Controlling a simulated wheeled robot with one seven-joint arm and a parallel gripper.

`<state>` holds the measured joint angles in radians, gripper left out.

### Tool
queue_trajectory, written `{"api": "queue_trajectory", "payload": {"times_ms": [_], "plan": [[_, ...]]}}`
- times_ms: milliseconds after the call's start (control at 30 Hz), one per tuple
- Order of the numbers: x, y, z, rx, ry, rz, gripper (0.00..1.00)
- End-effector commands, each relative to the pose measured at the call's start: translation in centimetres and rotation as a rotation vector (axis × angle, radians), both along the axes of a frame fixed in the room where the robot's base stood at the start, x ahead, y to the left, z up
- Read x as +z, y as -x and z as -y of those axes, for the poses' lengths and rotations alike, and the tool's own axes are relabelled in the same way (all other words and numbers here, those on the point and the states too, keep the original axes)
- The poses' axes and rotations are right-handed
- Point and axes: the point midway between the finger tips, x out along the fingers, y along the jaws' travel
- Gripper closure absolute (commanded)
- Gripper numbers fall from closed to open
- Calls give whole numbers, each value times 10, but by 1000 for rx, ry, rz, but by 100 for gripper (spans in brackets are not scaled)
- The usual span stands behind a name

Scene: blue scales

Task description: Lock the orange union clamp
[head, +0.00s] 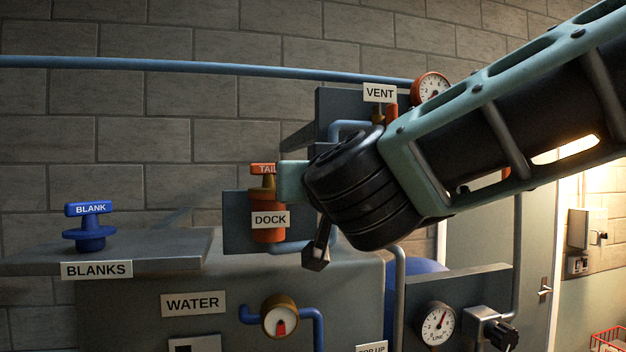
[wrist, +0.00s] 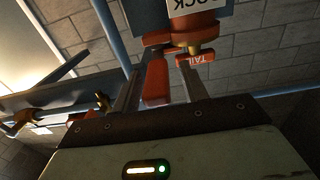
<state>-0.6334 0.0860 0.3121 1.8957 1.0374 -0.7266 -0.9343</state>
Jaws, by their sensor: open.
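The orange union clamp (head: 268,235) sits below the brass collar, partly covered by the DOCK sign (head: 269,219). An orange tail piece labelled TAIL (head: 264,169) stands on top of it. In the wrist view the clamp (wrist: 205,27) is at the top, tilted, with the TAIL tag (wrist: 196,59) beside it. An orange lever (wrist: 156,80) extends from the clamp area toward my gripper (wrist: 160,82) and lies between its two open fingers. I cannot tell whether either finger touches it. In the head view my gripper (head: 300,205) is right beside the dock and hides the lever.
A blue BLANK plug (head: 89,228) stands on the BLANKS shelf (head: 150,262) at left. The VENT sign (head: 380,93) and a red gauge (head: 431,88) are behind my arm. A WATER gauge (head: 280,317) and blue pipes are below.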

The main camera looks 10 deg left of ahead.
Motion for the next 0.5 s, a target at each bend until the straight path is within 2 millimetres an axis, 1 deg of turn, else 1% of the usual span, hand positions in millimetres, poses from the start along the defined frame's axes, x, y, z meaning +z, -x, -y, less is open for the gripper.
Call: {"api": "queue_trajectory", "payload": {"times_ms": [167, 267, 500], "plan": [[1, 15, 5, 2, 0, 0, 56], [2, 33, 11, 2, 0, 2, 56], [3, 87, 30, 3, 1, 3, 56]]}}
